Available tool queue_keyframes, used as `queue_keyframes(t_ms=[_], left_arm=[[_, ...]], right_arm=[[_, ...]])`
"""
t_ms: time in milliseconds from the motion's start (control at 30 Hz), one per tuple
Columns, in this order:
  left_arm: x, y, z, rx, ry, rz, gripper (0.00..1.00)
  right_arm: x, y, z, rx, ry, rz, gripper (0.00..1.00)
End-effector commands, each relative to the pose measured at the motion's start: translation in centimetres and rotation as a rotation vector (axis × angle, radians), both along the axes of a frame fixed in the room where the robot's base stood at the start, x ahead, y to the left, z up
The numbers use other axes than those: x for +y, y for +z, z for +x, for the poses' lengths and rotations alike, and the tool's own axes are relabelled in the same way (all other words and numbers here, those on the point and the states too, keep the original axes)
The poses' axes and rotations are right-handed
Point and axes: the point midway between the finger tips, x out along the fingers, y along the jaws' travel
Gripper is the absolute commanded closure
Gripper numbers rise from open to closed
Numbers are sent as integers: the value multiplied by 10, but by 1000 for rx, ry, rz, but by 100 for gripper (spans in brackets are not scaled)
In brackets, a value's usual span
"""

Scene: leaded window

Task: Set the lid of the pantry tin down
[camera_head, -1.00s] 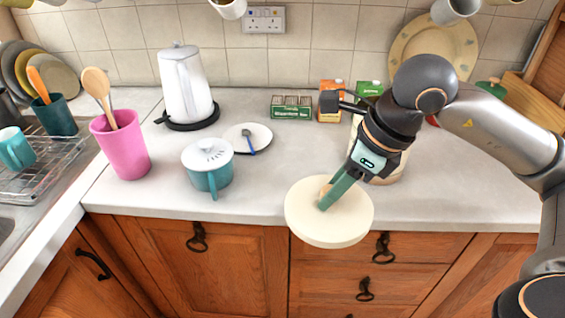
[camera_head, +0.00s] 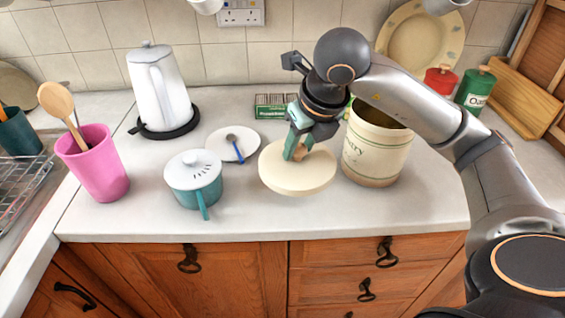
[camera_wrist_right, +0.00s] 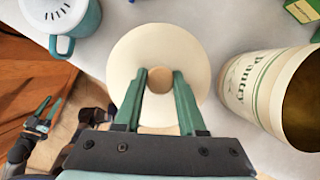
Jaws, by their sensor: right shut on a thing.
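The lid (camera_head: 290,178) is a round cream disc with a wooden knob (camera_wrist_right: 159,80). My right gripper (camera_head: 298,152) is shut on the knob, and its green fingers (camera_wrist_right: 160,95) stand on either side of it in the wrist view. The lid is over the counter, left of the pantry tin; I cannot tell if it touches the surface. The pantry tin (camera_head: 374,158) is cream with green bands and stands open and upright, partly behind my right arm. Its lettering and dark inside show in the wrist view (camera_wrist_right: 262,85). My left gripper is not in the head view.
A teal lidded pot (camera_head: 194,178) and a white plate (camera_head: 233,145) with a spoon lie left of the lid. A pink utensil pot (camera_head: 95,165) and a white kettle (camera_head: 158,90) stand further left. The counter front edge (camera_head: 330,232) is close; a green box (camera_head: 275,106) stands behind.

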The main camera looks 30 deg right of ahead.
Motion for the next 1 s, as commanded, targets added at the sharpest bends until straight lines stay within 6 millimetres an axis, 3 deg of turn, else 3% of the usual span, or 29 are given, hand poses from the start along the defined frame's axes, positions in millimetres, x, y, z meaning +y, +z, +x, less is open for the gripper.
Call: queue_keyframes(t_ms=[100,300,467,733,1000], left_arm=[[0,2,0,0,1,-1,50],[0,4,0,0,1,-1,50],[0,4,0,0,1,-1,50],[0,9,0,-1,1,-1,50],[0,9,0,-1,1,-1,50]], right_arm=[[-2,-21,24,6,-1,1,100],[-5,-49,48,1,1,0,100],[-6,-58,56,0,2,0,100],[-7,-92,62,1,2,-1,100],[-7,-95,62,-1,2,-1,100]])
